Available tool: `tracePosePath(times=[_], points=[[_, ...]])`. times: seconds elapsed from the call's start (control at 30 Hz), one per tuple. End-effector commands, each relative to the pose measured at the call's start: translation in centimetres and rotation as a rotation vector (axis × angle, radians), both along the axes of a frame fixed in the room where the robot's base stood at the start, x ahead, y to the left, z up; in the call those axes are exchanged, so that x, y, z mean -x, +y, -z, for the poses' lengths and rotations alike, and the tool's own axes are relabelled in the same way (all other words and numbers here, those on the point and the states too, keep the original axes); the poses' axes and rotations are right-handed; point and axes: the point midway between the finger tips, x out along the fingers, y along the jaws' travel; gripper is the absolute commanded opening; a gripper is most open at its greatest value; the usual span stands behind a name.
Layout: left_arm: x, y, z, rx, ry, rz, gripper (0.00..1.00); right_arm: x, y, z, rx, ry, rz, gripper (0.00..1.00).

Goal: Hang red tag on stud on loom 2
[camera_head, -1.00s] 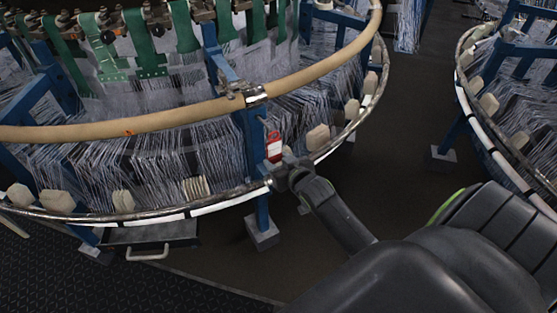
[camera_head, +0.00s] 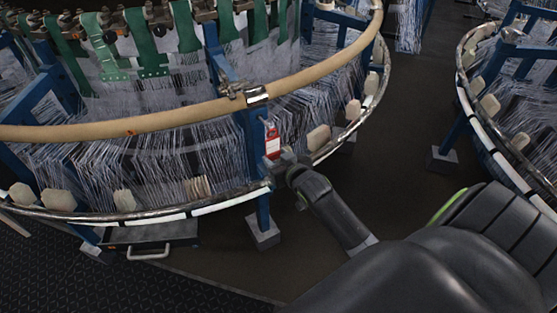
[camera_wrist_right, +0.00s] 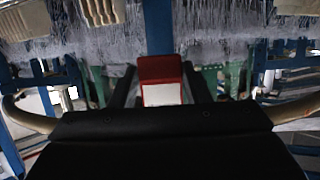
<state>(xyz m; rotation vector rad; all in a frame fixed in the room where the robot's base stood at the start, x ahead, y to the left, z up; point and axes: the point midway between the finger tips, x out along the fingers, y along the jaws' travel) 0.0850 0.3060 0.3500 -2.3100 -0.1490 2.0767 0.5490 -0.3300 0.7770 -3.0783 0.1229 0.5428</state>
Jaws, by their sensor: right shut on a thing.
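The red tag (camera_head: 272,143) has a white panel and stands in front of a blue upright post (camera_head: 251,133) of the near loom in the head view. It also shows in the right wrist view (camera_wrist_right: 161,80), red at the top with the white panel below. My right gripper (camera_head: 277,160) is shut on the tag's lower part, close to the loom's lower metal ring. In the wrist view its two fingers lie on either side of the tag. I cannot make out the stud clearly; a small pale piece shows just above the tag. My left gripper is not in view.
A tan ring (camera_head: 190,114) and a lower metal ring (camera_head: 222,198) curve around the near loom. Pale blocks (camera_head: 318,138) sit along the lower ring. Another loom (camera_head: 468,75) stands at the right. Dark floor lies open between the looms.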

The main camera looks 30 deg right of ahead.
Motion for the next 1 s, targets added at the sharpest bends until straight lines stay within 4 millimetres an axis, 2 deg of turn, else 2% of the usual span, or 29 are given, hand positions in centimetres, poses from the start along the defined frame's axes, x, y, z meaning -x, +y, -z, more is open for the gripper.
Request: tracePosePath(times=[0.23, 1.0], points=[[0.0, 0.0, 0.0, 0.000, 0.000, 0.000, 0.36, -0.7, -0.1, 0.0, 0.000, 0.000, 0.000, 0.16], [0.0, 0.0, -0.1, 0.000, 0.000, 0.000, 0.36, -1.2, -0.1, 0.1, 0.000, 0.001, 0.000, 0.16]])
